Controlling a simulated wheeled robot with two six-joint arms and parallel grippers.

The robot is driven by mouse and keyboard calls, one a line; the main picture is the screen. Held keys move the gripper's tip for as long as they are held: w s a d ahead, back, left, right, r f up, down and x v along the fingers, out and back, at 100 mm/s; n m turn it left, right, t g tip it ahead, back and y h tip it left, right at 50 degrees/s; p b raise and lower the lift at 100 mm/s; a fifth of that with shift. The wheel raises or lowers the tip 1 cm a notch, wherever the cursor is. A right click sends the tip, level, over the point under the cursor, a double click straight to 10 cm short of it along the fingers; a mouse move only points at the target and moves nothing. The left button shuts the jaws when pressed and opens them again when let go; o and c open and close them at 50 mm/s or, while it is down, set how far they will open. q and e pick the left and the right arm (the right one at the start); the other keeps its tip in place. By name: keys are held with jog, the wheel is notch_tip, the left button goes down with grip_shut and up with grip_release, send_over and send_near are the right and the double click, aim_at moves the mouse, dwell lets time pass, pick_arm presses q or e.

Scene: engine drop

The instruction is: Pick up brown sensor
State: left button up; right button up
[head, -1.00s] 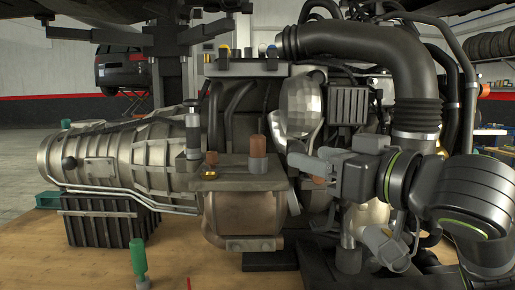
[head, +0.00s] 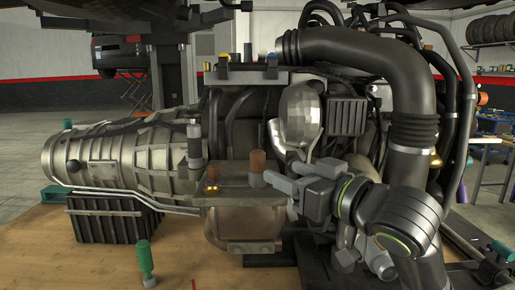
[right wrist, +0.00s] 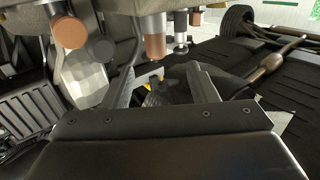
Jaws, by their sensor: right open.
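A brown-topped sensor (head: 258,161) with a grey lower part stands upright on the bracket at the engine's front. A shorter brown piece (head: 212,174) stands left of it. My right gripper (head: 280,178) is open, just right of the taller brown sensor in the head view. In the right wrist view, a brown cylinder with a grey collar (right wrist: 155,45) shows beyond the open fingers (right wrist: 163,76), roughly in line with the gap. I cannot tell whether it touches them. Another brown round end (right wrist: 68,32) shows at upper left there. My left gripper is not in view.
The engine's thick black hose (head: 365,50) arches above my right arm. A bare metal gearbox (head: 115,158) lies to the left on a black ribbed block (head: 110,218). A green-topped piece (head: 146,258) stands on the wooden table (head: 60,262), which is mostly clear at front left.

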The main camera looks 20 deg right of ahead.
aim_at(263, 161)
pick_arm(q)
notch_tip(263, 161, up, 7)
jog(key=p, duration=0.6)
pick_arm(e)
jog(key=b+x, duration=0.2)
jog(key=x, duration=0.2)
jog(key=shift+w+f, duration=0.1)
jog(key=shift+w, duration=0.05)
jog(key=shift+w+a, duration=0.15)
jog(key=shift+w, duration=0.35)
jog(key=b+x, duration=0.3)
jog(key=x, duration=0.1)
jog(key=shift+w+f+b, duration=0.1)
jog(key=shift+w+b, duration=0.1)
jog(key=shift+b, duration=0.1)
jog(key=shift+w, duration=0.35)
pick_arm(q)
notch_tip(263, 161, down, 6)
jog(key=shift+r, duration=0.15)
pick_arm(e)
jog(key=shift+s, duration=0.1)
